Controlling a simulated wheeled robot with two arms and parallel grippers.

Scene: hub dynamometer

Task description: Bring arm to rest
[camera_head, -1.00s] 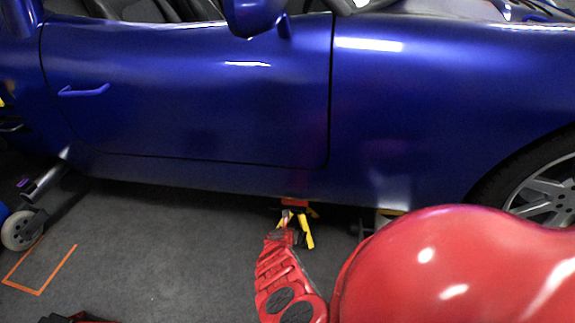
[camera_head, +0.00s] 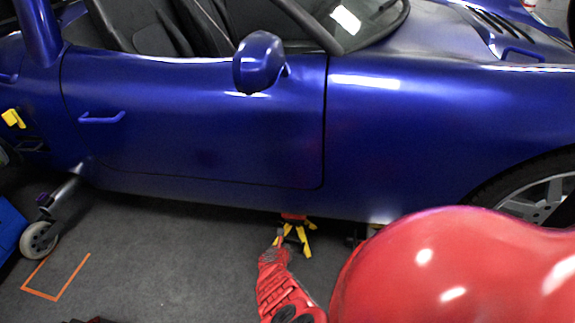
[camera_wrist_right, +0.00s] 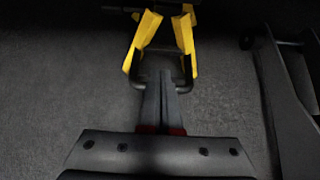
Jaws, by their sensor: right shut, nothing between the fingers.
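My right gripper (camera_head: 278,243) is low over the grey floor beside the blue car, at the end of my red arm. In the right wrist view its two grey fingers (camera_wrist_right: 161,95) are together with nothing between them. They point at a yellow-legged stand (camera_wrist_right: 160,35) with a dark crossbar, and overlap its lower bar in the picture; I cannot tell whether they touch. In the head view the stand (camera_head: 308,240) shows red and yellow under the car's sill. My left gripper does not show; only a dark and red bit is at the bottom left edge.
The blue car (camera_head: 220,150) fills the upper picture; its mirror (camera_head: 259,62) sticks out. A blue wheeled piece of equipment with a white wheel (camera_head: 39,240) is at the left. An orange floor outline (camera_head: 68,281) lies on bare floor (camera_head: 170,265). A dark frame (camera_wrist_right: 290,105) is right in the wrist view.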

